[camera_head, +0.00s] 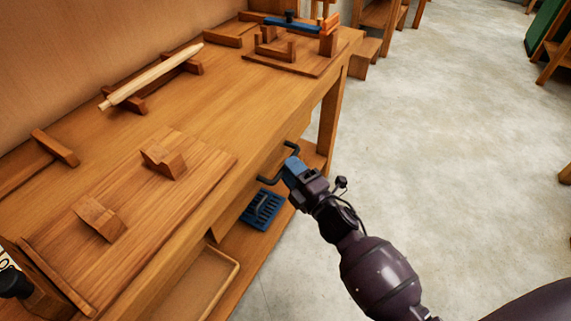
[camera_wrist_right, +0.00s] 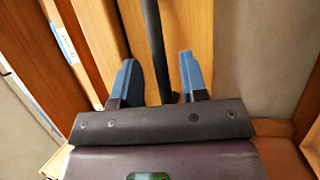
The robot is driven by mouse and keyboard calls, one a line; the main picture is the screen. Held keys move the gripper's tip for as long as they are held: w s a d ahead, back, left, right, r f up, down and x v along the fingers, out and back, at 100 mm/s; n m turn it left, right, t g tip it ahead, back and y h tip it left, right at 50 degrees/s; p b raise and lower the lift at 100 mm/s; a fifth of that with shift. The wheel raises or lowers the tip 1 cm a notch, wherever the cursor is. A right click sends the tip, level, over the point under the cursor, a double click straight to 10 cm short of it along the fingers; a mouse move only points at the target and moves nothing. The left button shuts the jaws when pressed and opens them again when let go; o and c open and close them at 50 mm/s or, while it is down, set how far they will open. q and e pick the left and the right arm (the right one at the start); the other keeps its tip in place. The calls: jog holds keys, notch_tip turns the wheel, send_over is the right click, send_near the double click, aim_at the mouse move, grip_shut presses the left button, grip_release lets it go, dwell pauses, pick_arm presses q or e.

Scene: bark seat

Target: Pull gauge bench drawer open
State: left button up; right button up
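The wooden gauge bench (camera_head: 215,105) runs diagonally across the head view. A dark bar handle (camera_head: 268,181) sticks out from below its front edge; it also shows in the right wrist view (camera_wrist_right: 153,40). The drawer front is mostly hidden in the head view by the bench top and my gripper, so I cannot tell how far out it stands. My right gripper (camera_head: 291,167) is at the handle. In the right wrist view, its blue fingers (camera_wrist_right: 158,80) are apart with the bar between them and visible gaps on both sides.
A blue slotted holder (camera_head: 262,210) and a shallow wooden tray (camera_head: 234,275) sit below the bench top. Wooden blocks, a pale rod (camera_head: 152,77) and a blue tool (camera_head: 291,23) lie on top. Grey floor (camera_head: 450,150) to the right is clear.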

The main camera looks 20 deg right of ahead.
jog(key=shift+x, duration=1.1)
jog(key=shift+c, duration=0.3)
grip_shut()
